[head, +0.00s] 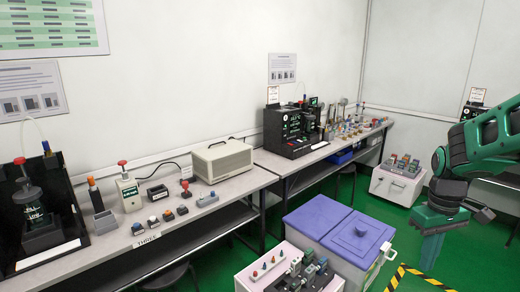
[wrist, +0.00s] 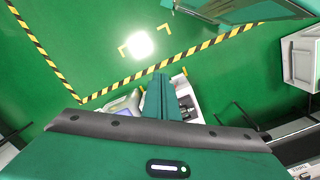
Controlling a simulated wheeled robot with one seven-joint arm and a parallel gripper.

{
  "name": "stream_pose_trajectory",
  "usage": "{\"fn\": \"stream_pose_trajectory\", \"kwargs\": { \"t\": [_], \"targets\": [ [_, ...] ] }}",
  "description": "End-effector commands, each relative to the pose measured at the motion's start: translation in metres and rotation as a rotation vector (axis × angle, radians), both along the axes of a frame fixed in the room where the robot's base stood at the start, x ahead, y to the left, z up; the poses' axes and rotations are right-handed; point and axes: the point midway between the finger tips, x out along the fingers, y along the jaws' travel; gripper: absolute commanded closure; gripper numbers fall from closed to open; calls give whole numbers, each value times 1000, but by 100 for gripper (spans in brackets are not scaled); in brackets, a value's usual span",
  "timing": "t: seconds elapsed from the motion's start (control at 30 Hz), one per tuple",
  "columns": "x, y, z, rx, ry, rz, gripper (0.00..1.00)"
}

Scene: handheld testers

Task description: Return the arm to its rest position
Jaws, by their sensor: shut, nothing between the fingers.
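My arm shows at the right of the head view, its green links folded and reaching down from the right edge. My gripper (head: 431,258) points down over the green floor, to the right of the purple-lidded bin. In the wrist view my gripper (wrist: 160,88) shows its green fingers together, with nothing held between them. It is apart from the bench and from the boxes in the head view. The rest of the arm toward its base is cut off by the picture edge.
A long bench (head: 150,235) with testers lines the wall at left. A purple-lidded bin (head: 310,215) and a pale box with buttons (head: 245,285) stand before it. Another button box (head: 393,187) is farther back. Striped floor tape (wrist: 45,60) borders open green floor (wrist: 95,50).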

Motion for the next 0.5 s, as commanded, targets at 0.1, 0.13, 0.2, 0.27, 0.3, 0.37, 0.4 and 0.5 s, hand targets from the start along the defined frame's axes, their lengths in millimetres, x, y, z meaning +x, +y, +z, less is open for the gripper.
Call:
{"fn": "stream_pose_trajectory", "kwargs": {
  "t": [0.1, 0.13, 0.2, 0.27, 0.3, 0.37, 0.4, 0.5],
  "targets": [
    [-43, -5, 18, -2, -18, -154, 100],
    [-53, -5, 21, -2, -22, -192, 100],
    [-77, -6, 27, -1, -30, -283, 100],
    [-98, -5, 31, 0, -36, -360, 100],
    [-111, -5, 33, 1, -40, -410, 100],
    [-130, -4, 35, 3, -45, -482, 100],
    [-142, -3, 36, 6, -47, -525, 100],
    [-165, 0, 36, 9, -54, -618, 100]
  ]
}}
